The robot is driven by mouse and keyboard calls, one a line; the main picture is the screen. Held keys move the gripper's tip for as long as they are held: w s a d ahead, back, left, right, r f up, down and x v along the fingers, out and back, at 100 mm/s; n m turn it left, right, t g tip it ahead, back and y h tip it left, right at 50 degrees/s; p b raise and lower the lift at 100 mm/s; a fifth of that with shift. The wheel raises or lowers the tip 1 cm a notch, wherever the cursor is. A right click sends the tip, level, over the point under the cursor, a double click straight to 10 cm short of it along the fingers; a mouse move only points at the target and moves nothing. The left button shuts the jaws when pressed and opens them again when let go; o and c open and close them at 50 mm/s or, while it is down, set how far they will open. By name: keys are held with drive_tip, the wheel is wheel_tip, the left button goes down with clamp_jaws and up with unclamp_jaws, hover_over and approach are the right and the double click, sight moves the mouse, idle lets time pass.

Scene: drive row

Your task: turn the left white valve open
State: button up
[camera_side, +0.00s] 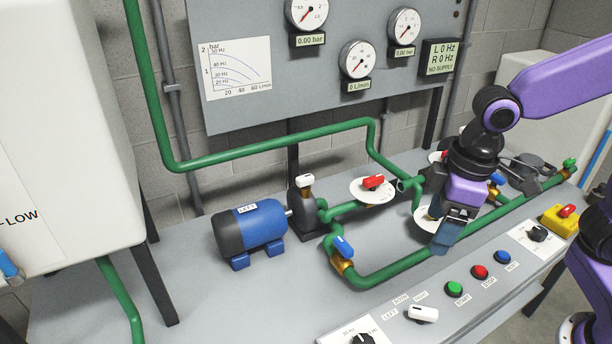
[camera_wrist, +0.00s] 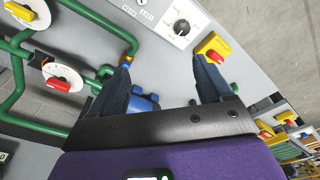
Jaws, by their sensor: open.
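A white valve handle (camera_side: 305,181) sits on a brass fitting on top of the dark pump (camera_side: 308,213) at the left, beside the blue motor with the LEFT label (camera_side: 250,228). My gripper (camera_side: 446,238) is well to the right of this handle, above the pipework, and does not touch it. In the wrist view the two fingers (camera_wrist: 163,72) are apart, with grey bench and a blue part showing between them. The white handle cannot be made out in the wrist view. My gripper hides part of a white disc (camera_side: 424,219).
A red handle on a white disc (camera_side: 361,197) and a blue handle (camera_side: 344,245) stand on the green pipes between the pump and my gripper. Buttons and dials line the bench's front. A yellow switch box (camera_side: 558,222) stands at the right. Gauges hang behind.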

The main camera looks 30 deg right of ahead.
drive_tip(key=w+a+r+m+t, duration=0.1)
drive_tip(key=w+a+m, duration=0.25)
drive_tip(key=w, duration=0.85)
drive_tip(key=m+t, duration=0.2)
drive_tip(key=m, duration=0.4)
hover_over(305, 177)
drive_tip(key=s, duration=0.7)
drive_tip(key=shift+h, duration=0.4)
drive_tip(key=x, duration=1.7)
drive_tip(key=shift+w+f, duration=0.1)
drive_tip(key=shift+w, duration=0.15)
drive_tip(key=c, duration=1)
